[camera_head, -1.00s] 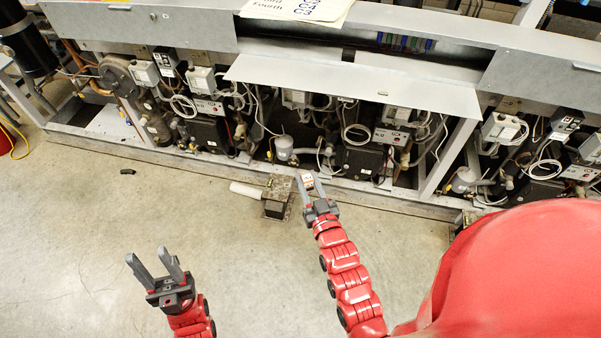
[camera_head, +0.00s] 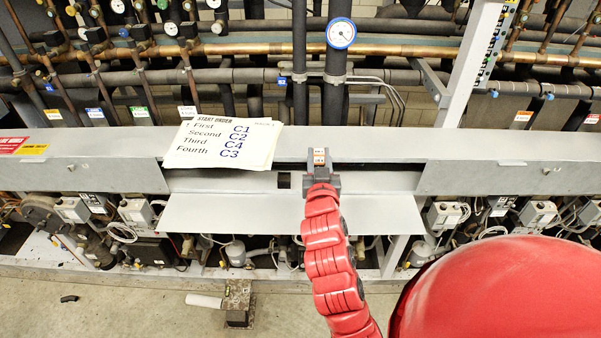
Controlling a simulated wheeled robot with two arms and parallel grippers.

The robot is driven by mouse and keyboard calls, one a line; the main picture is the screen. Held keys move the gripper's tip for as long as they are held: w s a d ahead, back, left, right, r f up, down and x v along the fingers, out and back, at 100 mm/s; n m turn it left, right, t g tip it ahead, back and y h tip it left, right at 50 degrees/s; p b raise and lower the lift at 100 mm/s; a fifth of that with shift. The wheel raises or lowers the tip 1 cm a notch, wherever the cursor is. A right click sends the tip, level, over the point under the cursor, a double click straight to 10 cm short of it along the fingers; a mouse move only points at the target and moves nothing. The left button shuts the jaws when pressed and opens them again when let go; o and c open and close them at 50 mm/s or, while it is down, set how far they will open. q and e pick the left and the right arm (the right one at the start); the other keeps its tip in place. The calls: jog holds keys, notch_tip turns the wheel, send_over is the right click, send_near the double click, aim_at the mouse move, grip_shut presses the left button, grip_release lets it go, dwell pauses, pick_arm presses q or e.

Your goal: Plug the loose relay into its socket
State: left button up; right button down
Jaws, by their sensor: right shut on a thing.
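The relay (camera_head: 319,155), a small pale block with orange-brown marks, sits between the fingertips of my right gripper (camera_head: 320,163). My right gripper is shut on it and points away from me, in front of the long grey rack beam. A small dark square (camera_head: 283,181) shows on the grey panel just left of the gripper. I cannot tell whether it is the socket. A dark recess (camera_head: 385,167) runs under the beam, partly hidden by the gripper. I cannot tell whether the relay touches anything. My left gripper is out of view.
A white card with the start order (camera_head: 222,144) lies on the beam to the left. A grey shelf panel (camera_head: 240,213) juts out below, over compressors and wiring. Pipes and a blue-rimmed gauge (camera_head: 341,33) stand behind. A small block with a white cylinder (camera_head: 203,300) is on the floor.

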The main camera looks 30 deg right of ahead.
jog(key=shift+d+r, duration=0.25)
jog(key=shift+r, duration=0.1)
jog(key=shift+f+b, duration=0.1)
jog(key=shift+b, duration=0.35)
jog(key=b+x, duration=0.3)
jog(key=b, duration=0.3)
jog(key=p, duration=0.2)
send_over(318, 146)
jog(key=shift+s+f, duration=0.1)
jog(key=shift+f, duration=0.15)
jog(key=shift+f+b, duration=0.6)
jog(key=shift+f, duration=0.3)
jog(key=shift+f+b, duration=0.5)
jog(key=shift+f, duration=0.05)
jog(key=shift+b, duration=0.45)
